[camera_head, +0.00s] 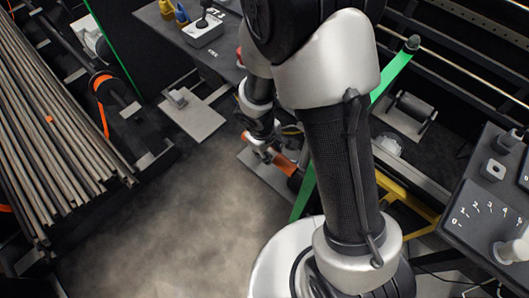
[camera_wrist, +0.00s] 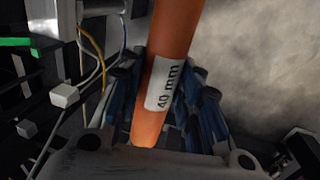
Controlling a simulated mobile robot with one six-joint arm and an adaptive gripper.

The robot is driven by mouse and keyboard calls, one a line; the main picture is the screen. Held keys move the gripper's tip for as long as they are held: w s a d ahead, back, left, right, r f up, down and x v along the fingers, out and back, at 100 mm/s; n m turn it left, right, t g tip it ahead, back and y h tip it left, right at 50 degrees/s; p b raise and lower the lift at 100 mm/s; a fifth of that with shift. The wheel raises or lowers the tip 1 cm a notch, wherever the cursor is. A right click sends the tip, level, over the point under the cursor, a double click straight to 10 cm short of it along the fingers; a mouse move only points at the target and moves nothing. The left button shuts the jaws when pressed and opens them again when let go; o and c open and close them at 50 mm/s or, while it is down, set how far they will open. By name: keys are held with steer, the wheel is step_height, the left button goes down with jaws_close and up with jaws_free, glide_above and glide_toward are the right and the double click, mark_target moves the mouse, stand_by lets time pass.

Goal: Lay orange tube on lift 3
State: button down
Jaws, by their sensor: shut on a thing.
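The orange tube (camera_wrist: 174,40) has a white label reading "40 mm" and sits between the blue-padded fingers of my gripper (camera_wrist: 150,105) in the wrist view. The gripper is shut on it. In the head view the orange tube (camera_head: 285,164) shows as a short piece at my gripper (camera_head: 268,152), partly hidden by the arm. A grey plate (camera_head: 262,170) lies on the floor below the gripper.
A rack of long brown bars (camera_head: 50,120) stands at the left. Another grey plate (camera_head: 192,118) with a small block lies on the floor. A control panel (camera_head: 487,212) with a numbered dial is at the right. The floor in the middle is clear.

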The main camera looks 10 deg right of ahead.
steer(key=shift+w+d+p, duration=3.45)
steer(key=shift+w+d, duration=0.9)
steer(key=shift+d, duration=1.25)
steer(key=shift+w+d+p, duration=3.45)
steer(key=shift+w+d, duration=0.9)
steer(key=shift+d, duration=1.2)
steer(key=shift+f+b, duration=2.6)
steer(key=shift+f, duration=0.7)
steer(key=c, duration=1.1)
jaws_free()
